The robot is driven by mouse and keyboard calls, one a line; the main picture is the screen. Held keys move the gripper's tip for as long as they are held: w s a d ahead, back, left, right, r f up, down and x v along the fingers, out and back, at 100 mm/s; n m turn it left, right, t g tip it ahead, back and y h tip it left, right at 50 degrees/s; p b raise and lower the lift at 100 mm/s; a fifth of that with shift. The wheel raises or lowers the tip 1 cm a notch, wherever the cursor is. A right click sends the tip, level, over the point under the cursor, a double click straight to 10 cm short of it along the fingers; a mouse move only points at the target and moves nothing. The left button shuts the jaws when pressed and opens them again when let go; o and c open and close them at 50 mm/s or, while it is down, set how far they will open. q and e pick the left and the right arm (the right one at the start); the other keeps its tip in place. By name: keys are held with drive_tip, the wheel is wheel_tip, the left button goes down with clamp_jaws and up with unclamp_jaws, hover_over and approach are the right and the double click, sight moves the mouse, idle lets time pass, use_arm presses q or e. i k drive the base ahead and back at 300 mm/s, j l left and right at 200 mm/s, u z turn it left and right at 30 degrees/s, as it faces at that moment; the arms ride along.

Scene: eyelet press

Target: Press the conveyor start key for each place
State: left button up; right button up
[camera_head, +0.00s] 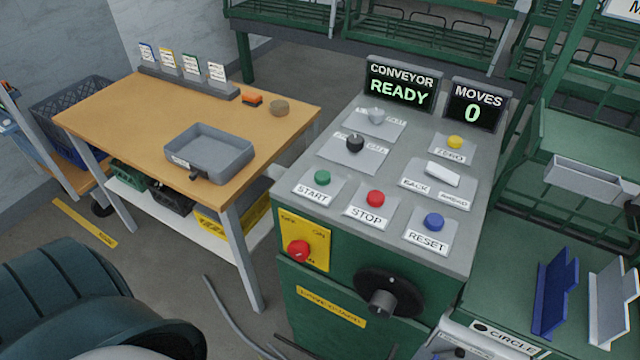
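The conveyor control console (300,222) stands right of centre, with a grey sloped top and green front. Its green START button (322,177) sits at the left of the lower row. Beside it are the red STOP button (375,198) and the blue RESET button (433,221). A screen (401,84) reads CONVEYOR READY, and a smaller screen (475,104) reads MOVES 0. A yellow ZERO button (455,142) and a white BACK/FORWARD rocker (443,174) are higher up. Neither of my grippers shows in this view.
Green shelving (590,128) stands at right. A red switch (298,250) and black knob (382,300) are on the console front.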

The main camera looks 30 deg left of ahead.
sight(322, 177)
drive_tip(key=j+u, duration=0.1)
drive_tip(key=j, duration=1.85)
